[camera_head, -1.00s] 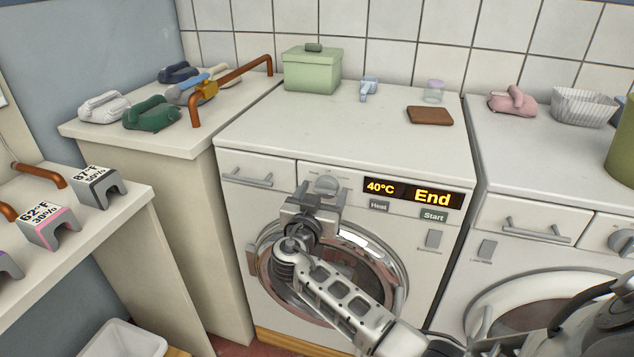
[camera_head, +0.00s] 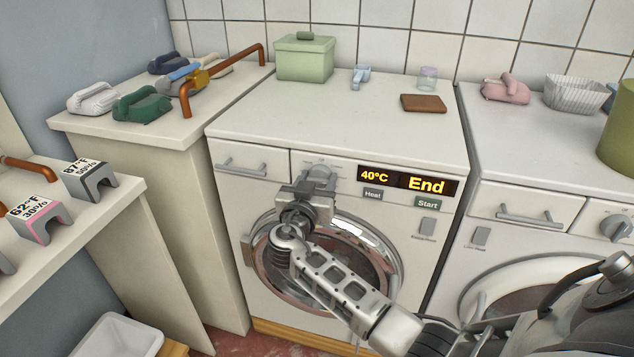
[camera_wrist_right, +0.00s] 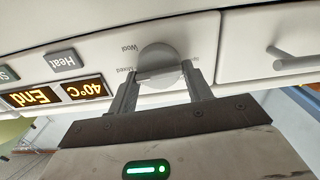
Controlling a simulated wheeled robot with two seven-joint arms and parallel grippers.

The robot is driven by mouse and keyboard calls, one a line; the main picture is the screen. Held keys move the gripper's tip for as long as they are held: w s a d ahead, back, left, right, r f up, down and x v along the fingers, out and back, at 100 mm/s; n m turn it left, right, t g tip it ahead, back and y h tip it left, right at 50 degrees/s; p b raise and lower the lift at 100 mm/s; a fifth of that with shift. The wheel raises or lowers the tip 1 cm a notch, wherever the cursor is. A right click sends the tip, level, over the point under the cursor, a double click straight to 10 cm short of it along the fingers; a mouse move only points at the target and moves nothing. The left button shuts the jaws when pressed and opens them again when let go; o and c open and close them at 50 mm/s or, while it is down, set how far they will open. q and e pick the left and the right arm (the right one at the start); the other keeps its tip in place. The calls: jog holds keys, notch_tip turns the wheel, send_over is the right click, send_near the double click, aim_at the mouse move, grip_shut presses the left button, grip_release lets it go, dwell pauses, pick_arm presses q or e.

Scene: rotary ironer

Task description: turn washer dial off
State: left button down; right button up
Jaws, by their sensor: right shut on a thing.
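The washer (camera_head: 330,130) stands in the middle, its display (camera_head: 408,181) reading "40°C" and "End". Its round grey dial (camera_wrist_right: 160,64) is on the front panel, left of the display in the head view. In the right wrist view, which is upside down, the labels "Wool" and "Mixed" show beside it. My right gripper (camera_wrist_right: 158,82) has one finger on each side of the dial and is shut on it. In the head view the right gripper (camera_head: 318,178) mostly hides the dial. My left gripper is not in view.
The washer's drawer (camera_head: 246,168) with a handle is left of the dial. Heat (camera_head: 373,194) and Start (camera_head: 428,203) buttons sit below the display. The round door is behind my right arm. A second machine (camera_head: 540,160) stands at right.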

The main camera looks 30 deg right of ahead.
jog(key=n+b, duration=0.1)
jog(key=n, duration=0.2)
jog(key=shift+f+n+b, duration=0.15)
jog(key=shift+n+b, duration=0.25)
jog(key=n, duration=0.4)
jog(key=shift+w+a+n, duration=0.1)
jog(key=shift+n, duration=0.2)
jog(key=n, duration=0.4)
jog(key=shift+n, duration=0.3)
jog(key=shift+f+n+p, duration=0.15)
jog(key=shift+n+p, duration=0.55)
jog(key=shift+n, duration=1.4)
jog(key=o, duration=1)
jog(key=shift+a, duration=0.1)
jog(key=shift+c, duration=0.2)
jog(key=shift+w, duration=0.1)
